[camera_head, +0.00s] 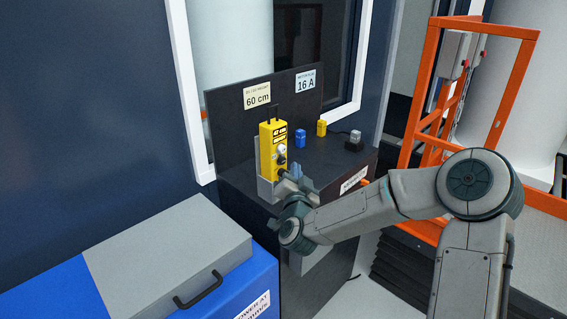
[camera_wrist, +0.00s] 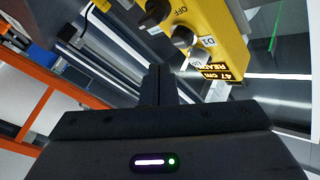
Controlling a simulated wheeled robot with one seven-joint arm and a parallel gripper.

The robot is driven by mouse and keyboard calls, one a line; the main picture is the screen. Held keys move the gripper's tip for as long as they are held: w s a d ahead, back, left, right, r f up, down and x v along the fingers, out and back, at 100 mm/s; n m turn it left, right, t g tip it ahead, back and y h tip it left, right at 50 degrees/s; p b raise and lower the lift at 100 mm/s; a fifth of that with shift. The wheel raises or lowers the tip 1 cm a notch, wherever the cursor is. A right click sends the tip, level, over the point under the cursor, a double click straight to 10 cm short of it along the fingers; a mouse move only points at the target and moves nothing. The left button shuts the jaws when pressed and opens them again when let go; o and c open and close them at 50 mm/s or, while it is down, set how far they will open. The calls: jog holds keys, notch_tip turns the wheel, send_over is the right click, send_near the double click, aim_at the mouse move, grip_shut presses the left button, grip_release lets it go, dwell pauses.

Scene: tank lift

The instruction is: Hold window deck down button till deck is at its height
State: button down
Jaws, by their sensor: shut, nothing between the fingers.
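A yellow control box (camera_head: 272,148) stands upright in a grey holder on the dark bench. The small button labels are hard to read. My gripper (camera_head: 284,174) is shut and empty at the lower front of the box. In the wrist view its fingertips (camera_wrist: 158,70) lie just left of the buttons; contact cannot be told. Which thing is the window deck cannot be told.
A sign (camera_head: 257,96) on the back panel reads 60 cm; another (camera_head: 305,81) reads 16 A. An orange frame (camera_head: 427,90) rises at right. A blue and grey chest (camera_head: 165,250) fills the lower left.

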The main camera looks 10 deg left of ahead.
aim_at(282, 161)
jog(key=shift+w+a, duration=0.4)
jog(key=shift+a, duration=0.1)
jog(key=shift+a+b, duration=0.15)
jog(key=shift+b, duration=0.2)
dwell(1.5)
jog(key=shift+w+a, duration=0.2)
jog(key=shift+w, duration=0.05)
